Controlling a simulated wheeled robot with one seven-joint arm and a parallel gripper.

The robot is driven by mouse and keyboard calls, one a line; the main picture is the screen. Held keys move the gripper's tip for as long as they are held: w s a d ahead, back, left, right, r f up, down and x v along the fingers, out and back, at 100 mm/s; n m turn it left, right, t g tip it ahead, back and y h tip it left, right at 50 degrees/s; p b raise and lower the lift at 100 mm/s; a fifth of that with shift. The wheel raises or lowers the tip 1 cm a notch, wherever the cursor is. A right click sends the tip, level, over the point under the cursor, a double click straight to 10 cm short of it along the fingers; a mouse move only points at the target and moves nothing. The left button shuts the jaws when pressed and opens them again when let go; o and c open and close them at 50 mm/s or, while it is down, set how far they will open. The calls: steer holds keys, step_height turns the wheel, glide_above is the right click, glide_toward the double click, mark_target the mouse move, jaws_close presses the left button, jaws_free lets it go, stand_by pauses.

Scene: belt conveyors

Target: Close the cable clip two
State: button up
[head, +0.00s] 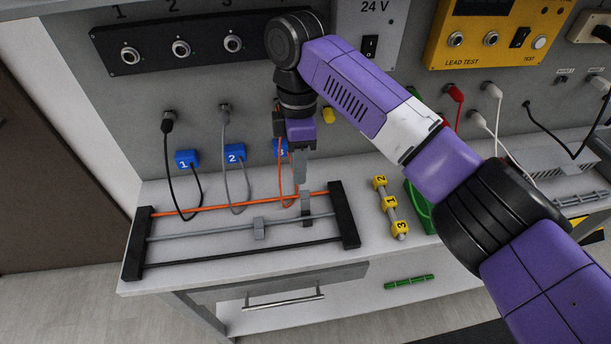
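A rack with black end bars (344,214) stands on the bench, with an orange, a grey and a black cable stretched across it. A small grey clip (259,229) sits on the middle, grey cable. A darker grey clip-like piece (306,206) stands near the right end, by the orange and grey cables. I see no number on either, and their latch states are too small to tell. My gripper (301,180) points down just above the darker piece. I cannot tell whether they touch or whether the fingers are apart.
Blue tags one (187,159), two (235,153) and a partly hidden third hang on cables at the back panel. Yellow numbered pieces, the one marked two (380,182) farthest back, sit on a rod right of the rack. A green strip (409,281) lies lower down.

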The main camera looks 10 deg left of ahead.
mark_target(305, 191)
steer(key=f, duration=0.2)
steer(key=d+f+p, duration=0.1)
steer(key=f, duration=0.3)
steer(key=shift+s+d+f+p, duration=0.15)
steer(key=shift+s+f+p, duration=0.1)
steer(key=shift+f+p, duration=0.1)
steer(key=shift+c, duration=0.4)
jaws_close()
